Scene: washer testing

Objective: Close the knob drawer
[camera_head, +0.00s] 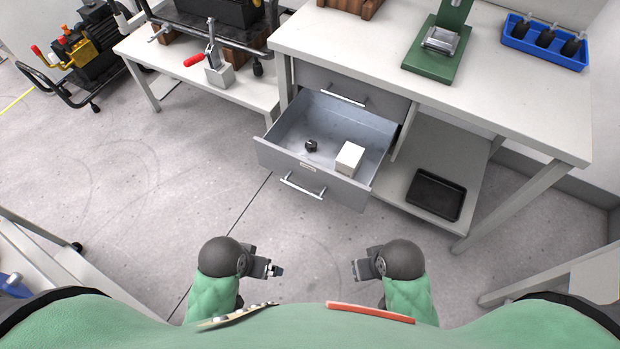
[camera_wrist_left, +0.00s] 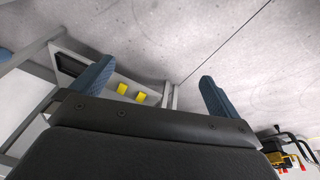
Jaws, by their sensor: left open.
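The grey drawer (camera_head: 274,158) is pulled out from under the workbench at centre, its bar handle (camera_head: 303,187) on the front face. A small black knob (camera_head: 311,146) and a white box (camera_head: 349,157) lie inside it. Another grey drawer front with a handle (camera_head: 345,95) sits just above and is shut. My left gripper (camera_head: 274,269) is below and in front of the drawer, apart from it. In the left wrist view its two blue fingers (camera_wrist_left: 153,88) stand apart with nothing between them. My right gripper (camera_head: 359,267) is also apart from the drawer; its jaw opening is too small to tell.
The white workbench (camera_head: 385,50) carries a green press (camera_head: 437,48) and a blue tray (camera_head: 545,41). A black tray (camera_head: 436,195) lies on its lower shelf. A low table (camera_head: 240,92) with a red-handled clamp (camera_head: 212,66) stands left of the drawer. The floor before the drawer is clear.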

